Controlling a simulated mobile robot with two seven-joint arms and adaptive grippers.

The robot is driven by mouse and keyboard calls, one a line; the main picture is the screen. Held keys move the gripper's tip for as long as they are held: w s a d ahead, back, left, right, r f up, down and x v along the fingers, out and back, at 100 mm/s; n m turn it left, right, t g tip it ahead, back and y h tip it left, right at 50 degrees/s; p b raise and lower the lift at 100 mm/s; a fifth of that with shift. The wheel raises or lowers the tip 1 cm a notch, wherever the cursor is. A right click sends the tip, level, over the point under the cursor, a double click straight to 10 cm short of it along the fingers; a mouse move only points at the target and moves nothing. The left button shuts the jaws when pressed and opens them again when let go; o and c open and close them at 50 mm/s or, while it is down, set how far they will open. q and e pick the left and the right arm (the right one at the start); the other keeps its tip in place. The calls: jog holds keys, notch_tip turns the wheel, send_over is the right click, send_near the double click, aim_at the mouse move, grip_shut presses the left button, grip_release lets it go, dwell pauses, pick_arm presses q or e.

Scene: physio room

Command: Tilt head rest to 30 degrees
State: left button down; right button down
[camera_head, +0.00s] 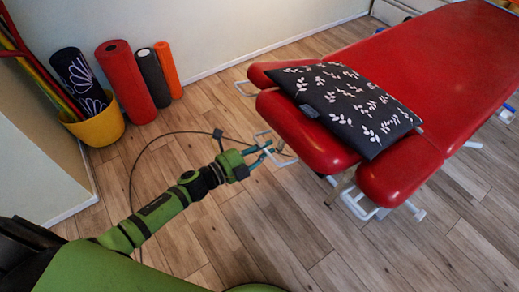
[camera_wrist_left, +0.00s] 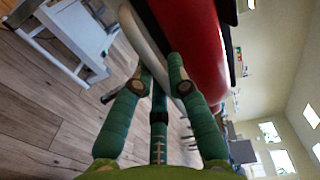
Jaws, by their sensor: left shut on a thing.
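The red head rest (camera_head: 305,135) is the padded end of the red treatment table (camera_head: 445,60). A black pillow with white leaf print (camera_head: 350,105) lies on top of it. My left gripper (camera_head: 268,150) is at the near left edge of the head rest, shut on a white metal handle (camera_head: 286,161). In the left wrist view, its green fingers (camera_wrist_left: 160,72) close around the white handle (camera_wrist_left: 143,38), just beside the red padding (camera_wrist_left: 195,45). The exact finger contact is partly hidden. The angle of the head rest is hard to tell. My right gripper is not in view.
A yellow bucket (camera_head: 98,128) with a patterned black roll stands at the left wall, with red (camera_head: 126,80), black and orange foam rolls beside it. A white frame with knobs (camera_head: 360,205) sticks out under the head rest. The wooden floor in front is clear.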

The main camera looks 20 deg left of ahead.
pick_arm(q)
jog(key=w+r+p, duration=0.1)
jog(key=r+p, duration=0.1)
jog(key=r, duration=0.1)
jog(key=w+d+r+p, duration=0.1)
jog(key=r+p, duration=0.1)
jog(key=r, duration=0.1)
jog(key=w+d+r+p, duration=0.1)
jog(key=r+p, duration=0.1)
jog(key=r, duration=0.1)
jog(key=shift+d+r, duration=0.2)
jog(key=shift+r, duration=0.2)
jog(key=shift+w+d+r, duration=0.1)
jog(key=shift+w+r, duration=0.1)
jog(key=shift+r, duration=0.05)
jog(key=shift+f, duration=0.1)
jog(key=c, duration=1.3)
grip_release()
jog(key=shift+o, duration=0.4)
jog(key=shift+s, duration=0.1)
jog(key=v, duration=1.2)
